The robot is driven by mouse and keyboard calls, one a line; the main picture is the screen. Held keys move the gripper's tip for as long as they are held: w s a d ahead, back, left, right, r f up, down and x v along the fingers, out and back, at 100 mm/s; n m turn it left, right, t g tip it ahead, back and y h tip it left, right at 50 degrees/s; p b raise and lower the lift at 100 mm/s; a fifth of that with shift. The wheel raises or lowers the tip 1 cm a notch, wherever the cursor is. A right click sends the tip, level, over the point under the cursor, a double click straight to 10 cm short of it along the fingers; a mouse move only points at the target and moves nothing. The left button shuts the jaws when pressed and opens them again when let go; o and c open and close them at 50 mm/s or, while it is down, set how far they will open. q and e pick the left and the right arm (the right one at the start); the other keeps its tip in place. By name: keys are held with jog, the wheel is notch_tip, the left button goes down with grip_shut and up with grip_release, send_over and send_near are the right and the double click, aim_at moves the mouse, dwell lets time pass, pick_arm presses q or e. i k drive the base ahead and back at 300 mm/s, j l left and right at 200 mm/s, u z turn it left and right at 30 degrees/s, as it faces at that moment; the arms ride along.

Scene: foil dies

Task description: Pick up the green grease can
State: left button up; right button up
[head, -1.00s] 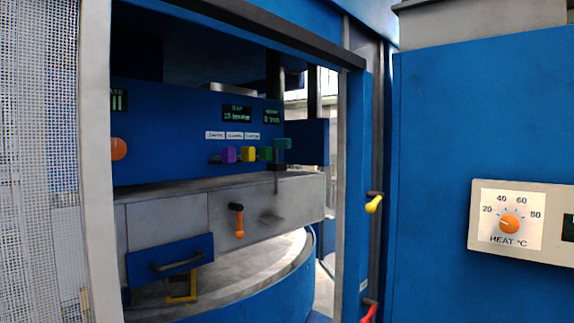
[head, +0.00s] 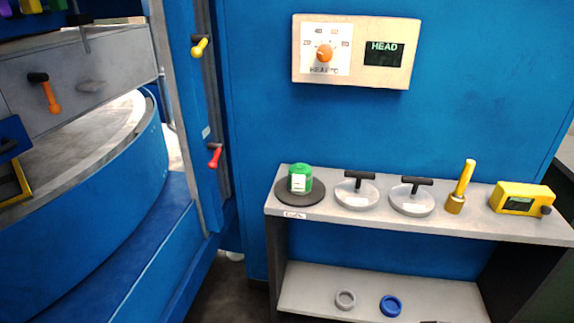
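The green grease can (head: 300,178) stands upright on a dark round pad (head: 313,198) at the left end of a grey shelf top, in the head view. It has a white label on its front and a green lid. Nothing covers it. Neither of my grippers shows in the head view.
On the shelf top (head: 340,216), right of the can, stand two round discs with black T-handles (head: 357,190) (head: 411,197), a yellow-handled brass tool (head: 460,188) and a yellow meter (head: 522,199). Two rings (head: 345,299) (head: 391,305) lie on the lower shelf. A blue machine stands left.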

aim_at(300, 175)
jog(key=i+l, duration=0.5)
jog(key=l, duration=0.2)
jog(key=i+l+u, duration=0.1)
jog(key=l, duration=0.25)
jog(key=i+l, duration=0.35)
jog(key=i+l+u, duration=0.1)
jog(key=u, duration=1)
jog(key=k+l, duration=0.05)
